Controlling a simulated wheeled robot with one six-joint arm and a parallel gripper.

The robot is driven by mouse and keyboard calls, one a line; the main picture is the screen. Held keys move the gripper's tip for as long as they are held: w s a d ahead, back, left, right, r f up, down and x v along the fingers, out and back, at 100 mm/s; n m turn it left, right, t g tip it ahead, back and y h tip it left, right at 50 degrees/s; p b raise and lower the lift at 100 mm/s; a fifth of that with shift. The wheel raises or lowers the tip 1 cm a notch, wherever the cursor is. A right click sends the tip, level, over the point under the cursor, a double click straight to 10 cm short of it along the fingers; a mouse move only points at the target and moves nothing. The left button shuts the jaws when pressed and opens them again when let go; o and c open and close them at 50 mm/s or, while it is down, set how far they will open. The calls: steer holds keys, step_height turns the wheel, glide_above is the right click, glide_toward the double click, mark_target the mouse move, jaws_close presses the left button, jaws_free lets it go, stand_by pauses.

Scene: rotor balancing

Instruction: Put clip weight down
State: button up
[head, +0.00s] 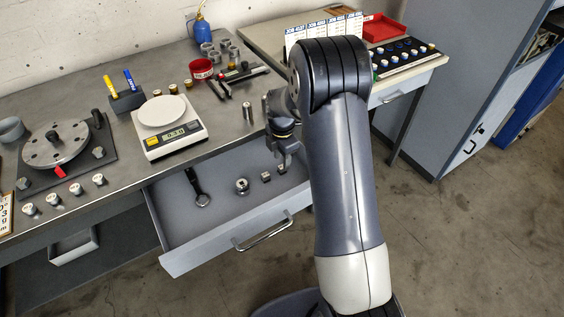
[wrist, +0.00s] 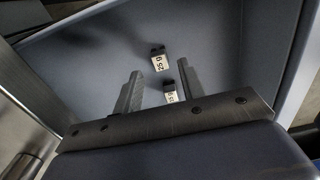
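My gripper (head: 287,150) is over the right part of the open drawer (head: 220,229) in the head view. In the wrist view, the two fingers of my gripper (wrist: 159,68) stand apart, with nothing clamped between them. One clip weight marked 25 g (wrist: 157,62) shows between the fingertips, on the drawer floor. A second clip weight (wrist: 171,96) shows lower in the gap, near the right finger; whether it touches the finger I cannot tell. In the head view, two small clip weights (head: 265,176) (head: 281,169) lie just below the gripper.
The drawer also holds a dark wrench (head: 198,187) and a round metal part (head: 242,185). On the bench above stand a scale (head: 168,125), a rotor disc (head: 56,145), and a pen block (head: 127,100). The drawer's front wall and handle (head: 264,234) border the gripper's space.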

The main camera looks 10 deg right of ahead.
step_height(320, 180, up, 9)
steer(key=shift+r, duration=0.15)
stand_by(1.4)
